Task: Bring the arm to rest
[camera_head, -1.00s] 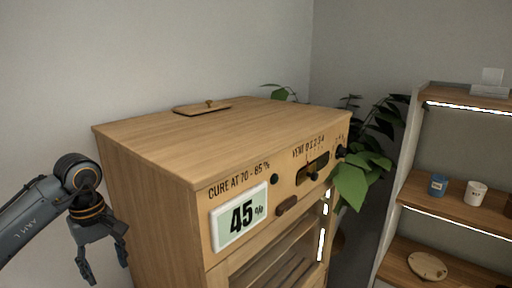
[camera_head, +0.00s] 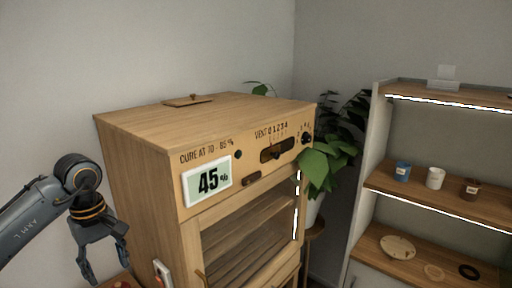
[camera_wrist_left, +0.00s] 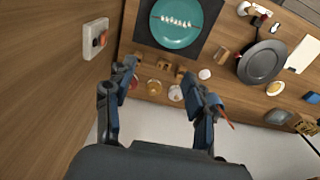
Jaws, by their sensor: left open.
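My left gripper (camera_head: 103,262) hangs with its fingers pointing down at the lower left of the head view, left of the wooden cabinet (camera_head: 150,180). Its fingers are apart and nothing is between them. In the left wrist view the open left gripper (camera_wrist_left: 160,100) shows its two fingers spread above a wooden bench top with small items on it. It holds nothing. The right gripper is not in view.
The cabinet carries a display (camera_head: 208,181) reading 45 % and a vent slider (camera_head: 277,151). A shelf (camera_head: 425,193) with cups stands right. The wrist view shows a teal plate (camera_wrist_left: 176,40), a dark plate (camera_wrist_left: 262,62) and a switch box (camera_wrist_left: 95,40) on a wooden side.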

